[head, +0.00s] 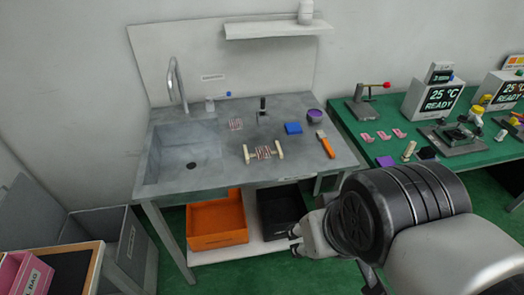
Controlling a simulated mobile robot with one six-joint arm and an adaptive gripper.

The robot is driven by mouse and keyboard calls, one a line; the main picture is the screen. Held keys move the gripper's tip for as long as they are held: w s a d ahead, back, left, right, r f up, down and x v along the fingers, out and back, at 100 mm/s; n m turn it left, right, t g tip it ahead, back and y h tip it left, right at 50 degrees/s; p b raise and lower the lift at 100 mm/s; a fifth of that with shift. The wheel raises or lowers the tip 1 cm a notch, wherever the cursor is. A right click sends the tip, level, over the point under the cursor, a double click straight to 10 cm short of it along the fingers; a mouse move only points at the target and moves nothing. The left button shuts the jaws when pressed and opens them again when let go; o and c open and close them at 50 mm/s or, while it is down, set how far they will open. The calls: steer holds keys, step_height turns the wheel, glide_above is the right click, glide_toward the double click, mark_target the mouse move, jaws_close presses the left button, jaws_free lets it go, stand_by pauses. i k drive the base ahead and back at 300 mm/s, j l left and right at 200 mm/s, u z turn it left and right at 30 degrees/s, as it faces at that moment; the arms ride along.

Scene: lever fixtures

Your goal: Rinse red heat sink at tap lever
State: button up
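The sink basin (181,155) is on the left of the grey counter, with a curved metal tap (176,80) behind it. A small white fitting with a blue tip (212,103) stands beside the tap and may be its lever. A small red-and-pale finned piece (236,124) lies on the counter right of the basin. A larger piece with red stripes between cream end posts (264,152) lies nearer the front. I cannot tell which is the red heat sink. My gripper (294,241) is in front of the counter, below its top and apart from both pieces. Its finger opening is too small to judge.
A black upright part (262,108), blue block (293,128), purple bowl (314,115) and orange-handled brush (326,145) share the counter. An orange bin (217,222) and black bin (281,213) sit underneath. A green bench (375,145) with devices stands right.

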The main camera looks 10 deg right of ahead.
mark_target(209, 99)
steer(key=i+j, duration=0.15)
steer(key=i, duration=0.25)
steer(key=i+j, duration=0.2)
steer(key=i, duration=0.15)
steer(key=i+j, duration=0.15)
steer(key=i, duration=0.25)
